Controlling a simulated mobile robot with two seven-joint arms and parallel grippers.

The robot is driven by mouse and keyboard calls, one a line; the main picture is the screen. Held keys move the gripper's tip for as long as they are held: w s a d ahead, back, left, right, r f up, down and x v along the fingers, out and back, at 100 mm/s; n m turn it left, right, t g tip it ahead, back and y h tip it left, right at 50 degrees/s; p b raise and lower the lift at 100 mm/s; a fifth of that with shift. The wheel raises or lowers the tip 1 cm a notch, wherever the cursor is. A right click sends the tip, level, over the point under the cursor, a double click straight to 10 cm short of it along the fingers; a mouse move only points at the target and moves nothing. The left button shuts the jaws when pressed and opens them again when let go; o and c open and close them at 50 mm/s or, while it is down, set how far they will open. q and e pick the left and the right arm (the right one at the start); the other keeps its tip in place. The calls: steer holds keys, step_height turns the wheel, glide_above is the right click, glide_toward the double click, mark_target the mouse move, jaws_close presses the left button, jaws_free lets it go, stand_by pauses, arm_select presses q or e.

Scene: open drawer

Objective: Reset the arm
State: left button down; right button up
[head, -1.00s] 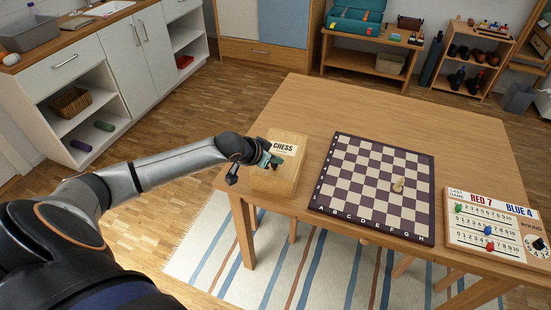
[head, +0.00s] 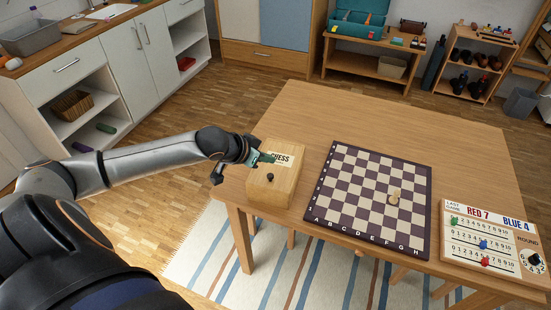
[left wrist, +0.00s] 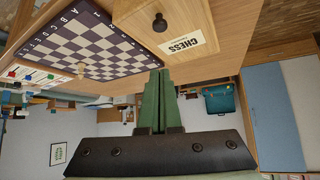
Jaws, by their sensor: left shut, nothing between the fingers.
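My right gripper is in neither view.
The chessboard (head: 325,213) with a light piece (head: 394,196) lies right of the box. A score board (head: 455,262) lies at the table's right end. The back of the table (head: 300,110) is clear. White cabinets (head: 140,65) stand at the left.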

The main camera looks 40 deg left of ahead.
arm_select(q)
steer(key=s+d+f+h, duration=0.1)
steer(key=s+d+f, duration=1.6)
steer(key=s, duration=0.3)
steer(key=shift+d+f+t, duration=0.3)
steer(key=shift+d+f, duration=0.1)
steer(key=shift+d, duration=0.25)
